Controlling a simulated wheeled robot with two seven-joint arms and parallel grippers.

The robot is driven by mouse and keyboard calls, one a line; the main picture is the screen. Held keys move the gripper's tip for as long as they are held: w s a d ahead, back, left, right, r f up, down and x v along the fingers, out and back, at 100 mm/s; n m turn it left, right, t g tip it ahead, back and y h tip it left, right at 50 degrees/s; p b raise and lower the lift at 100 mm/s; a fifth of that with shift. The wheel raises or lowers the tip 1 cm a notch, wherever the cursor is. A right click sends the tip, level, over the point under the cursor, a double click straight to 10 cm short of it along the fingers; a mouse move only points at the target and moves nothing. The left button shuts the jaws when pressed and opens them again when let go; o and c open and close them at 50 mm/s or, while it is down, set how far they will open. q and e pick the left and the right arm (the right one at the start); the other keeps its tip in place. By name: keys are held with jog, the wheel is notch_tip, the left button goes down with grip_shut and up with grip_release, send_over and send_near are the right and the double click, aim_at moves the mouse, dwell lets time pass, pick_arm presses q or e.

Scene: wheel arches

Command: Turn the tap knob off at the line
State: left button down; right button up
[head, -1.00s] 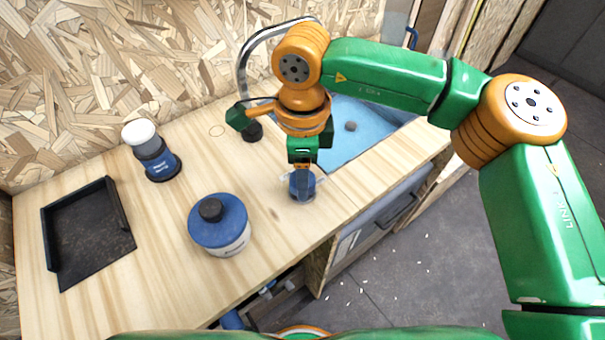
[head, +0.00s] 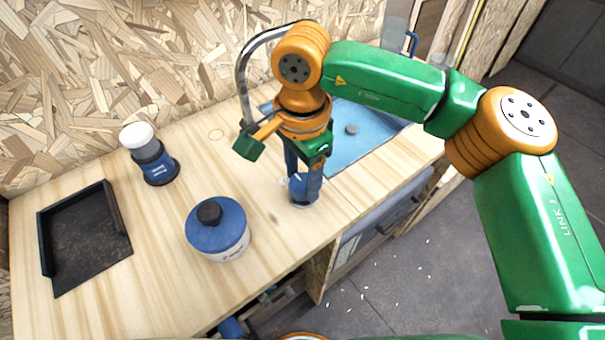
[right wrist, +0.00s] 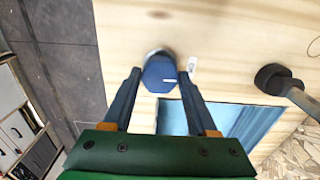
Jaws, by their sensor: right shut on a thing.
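The tap knob (head: 299,184) is blue and stands at the counter's front, before the sink. In the right wrist view the knob (right wrist: 159,74) shows a short white line on its top, pointing right, towards a small white label (right wrist: 191,64) on the wood. My right gripper (head: 304,194) reaches down from above, shut on the knob with one finger on each side. The fingers (right wrist: 160,76) also show in the right wrist view. The curved chrome tap (head: 243,75) rises behind my right wrist, which hides part of it. My left gripper is not in view.
A blue sink (head: 368,130) lies right of the knob. A blue-lidded pot (head: 218,230) stands to the left. A white-topped blue bottle (head: 149,152) and a black tray (head: 85,240) are further left. The counter between pot and knob is clear.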

aim_at(302, 182)
jog(key=shift+r, duration=0.1)
dwell(0.4)
jog(key=o, duration=1.4)
jog(key=shift+c, duration=0.2)
notch_tip(302, 182, up, 7)
jog(key=shift+r, duration=0.1)
